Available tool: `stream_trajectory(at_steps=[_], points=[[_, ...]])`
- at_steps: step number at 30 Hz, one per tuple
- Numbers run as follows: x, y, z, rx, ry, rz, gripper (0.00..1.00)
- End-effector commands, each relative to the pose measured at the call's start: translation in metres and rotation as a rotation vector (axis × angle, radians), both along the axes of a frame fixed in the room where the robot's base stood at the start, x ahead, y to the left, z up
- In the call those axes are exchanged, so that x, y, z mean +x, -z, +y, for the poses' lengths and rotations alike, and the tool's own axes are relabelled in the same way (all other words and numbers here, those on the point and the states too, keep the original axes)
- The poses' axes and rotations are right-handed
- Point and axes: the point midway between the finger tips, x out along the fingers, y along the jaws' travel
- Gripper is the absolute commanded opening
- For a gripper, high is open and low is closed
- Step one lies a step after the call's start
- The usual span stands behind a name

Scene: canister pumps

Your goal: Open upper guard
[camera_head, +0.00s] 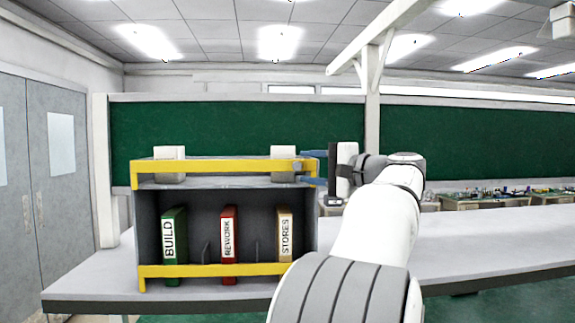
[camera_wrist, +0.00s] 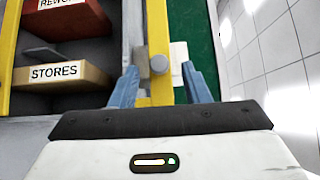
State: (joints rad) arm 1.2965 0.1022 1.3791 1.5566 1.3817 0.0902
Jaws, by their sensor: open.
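The upper guard (camera_head: 225,166) is a yellow bar running level across the top front of a dark grey rack (camera_head: 146,225). A small grey knob (camera_head: 297,167) sits near its right end. In the wrist view the guard (camera_wrist: 158,28) runs upright in the picture, with the round knob (camera_wrist: 159,64) on it. My gripper (camera_head: 316,168) is at the right end of the guard, blue fingers apart. In the wrist view my gripper (camera_wrist: 161,84) has one finger on each side of the knob, with visible gaps. Contact does not show.
A second yellow bar (camera_head: 215,270) crosses the rack's lower front. Green BUILD (camera_head: 174,245), red REWORK (camera_head: 229,245) and tan STORES (camera_head: 284,235) binders stand inside. Two pale blocks (camera_head: 169,164) (camera_head: 284,163) sit on top. The bench (camera_head: 480,240) is clear to the right.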

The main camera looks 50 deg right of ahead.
Motion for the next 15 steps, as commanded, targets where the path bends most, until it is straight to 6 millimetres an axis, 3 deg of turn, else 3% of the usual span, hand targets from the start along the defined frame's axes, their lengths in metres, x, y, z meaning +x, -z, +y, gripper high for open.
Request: stream_trajectory(at_steps=[7,15], points=[[0.041,-0.002,0.005,0.002,-0.004,0.002,0.43],[0.058,0.001,0.005,0.001,0.0,0.003,0.43]])
